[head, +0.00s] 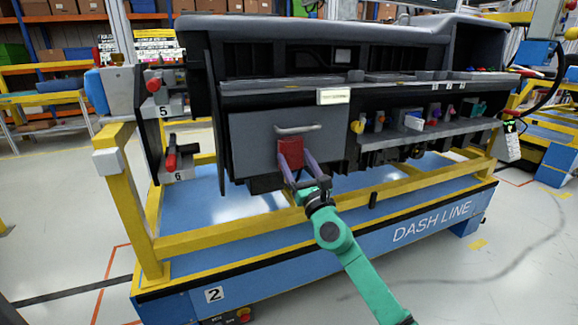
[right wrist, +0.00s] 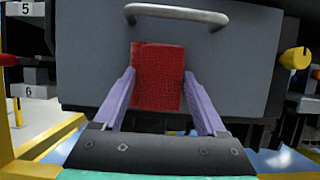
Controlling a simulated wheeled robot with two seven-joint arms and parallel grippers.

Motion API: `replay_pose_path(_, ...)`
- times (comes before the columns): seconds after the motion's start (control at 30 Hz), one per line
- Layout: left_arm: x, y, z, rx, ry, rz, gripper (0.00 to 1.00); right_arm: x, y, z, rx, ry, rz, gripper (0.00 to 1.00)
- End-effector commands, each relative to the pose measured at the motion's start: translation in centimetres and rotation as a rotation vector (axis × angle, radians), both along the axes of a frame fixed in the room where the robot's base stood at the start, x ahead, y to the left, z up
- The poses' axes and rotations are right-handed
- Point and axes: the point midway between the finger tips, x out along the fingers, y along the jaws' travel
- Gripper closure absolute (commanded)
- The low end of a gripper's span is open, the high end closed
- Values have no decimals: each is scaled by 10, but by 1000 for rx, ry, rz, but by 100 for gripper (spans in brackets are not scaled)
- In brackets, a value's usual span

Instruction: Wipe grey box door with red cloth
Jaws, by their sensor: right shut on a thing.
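The grey box door (head: 258,140) is the flat panel at the lower left of the dashboard module, with a pale bar handle (head: 298,128) near its top. It looks closed. My right gripper (head: 290,160) is shut on the red cloth (head: 290,151), which is a folded block between its two purple fingers. The cloth is in front of the door, just below the handle; it seems to be against or very near the door, but contact is hard to tell. The right wrist view shows the cloth (right wrist: 158,76) below the handle (right wrist: 177,14). My left gripper is not in view.
Yellow frame rails (head: 230,236) run below the door. A shelf (head: 430,130) with several small coloured parts is to the right. Red-handled tools (head: 171,160) hang at the left, by labels 5 and 6. The floor in front is clear.

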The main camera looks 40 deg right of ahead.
Motion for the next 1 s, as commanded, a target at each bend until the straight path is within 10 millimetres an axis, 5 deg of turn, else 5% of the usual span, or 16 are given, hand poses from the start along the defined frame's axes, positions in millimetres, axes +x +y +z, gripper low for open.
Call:
replay_pose_path(0.5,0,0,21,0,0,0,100,18,36,2,2,0,2,71)
replay_pose_path(0.73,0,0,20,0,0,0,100,19,38,0,0,2,3,71)
replay_pose_path(1.0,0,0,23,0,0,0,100,-5,46,-1,0,3,2,71)
